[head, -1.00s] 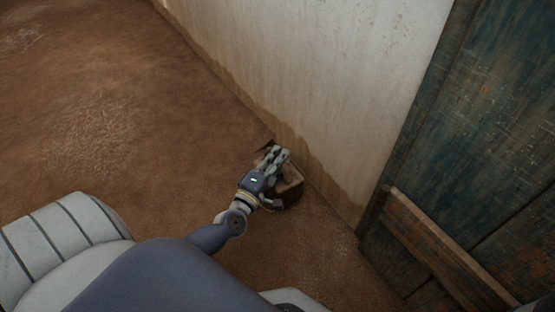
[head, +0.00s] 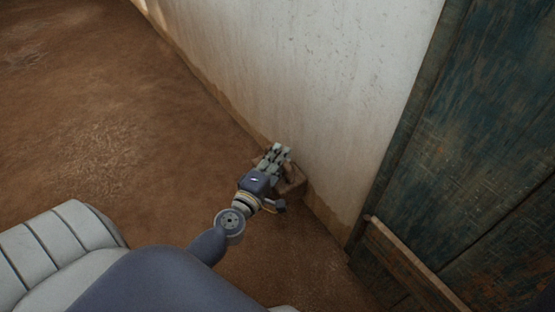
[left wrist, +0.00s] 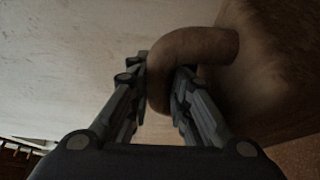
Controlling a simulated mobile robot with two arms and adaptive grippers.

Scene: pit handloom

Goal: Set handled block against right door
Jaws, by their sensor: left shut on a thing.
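The handled block (head: 292,184) is a brown wooden block beside the foot of the pale wall, partly hidden behind my left gripper (head: 277,158). In the left wrist view, the curved handle (left wrist: 195,45) of the block (left wrist: 270,60) passes between the fingers of my left gripper (left wrist: 165,90), which are shut on it. Whether the block touches the floor I cannot tell. The door (head: 475,150) of worn blue-green planks is at the right of the head view, with a gap of wall and floor between it and the block. My right gripper is out of view.
The pale wall (head: 320,70) runs from the upper left to the door and stands close behind the block. A wooden rail (head: 410,262) crosses the door's lower part. The brown earth floor (head: 100,110) is clear on the left.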

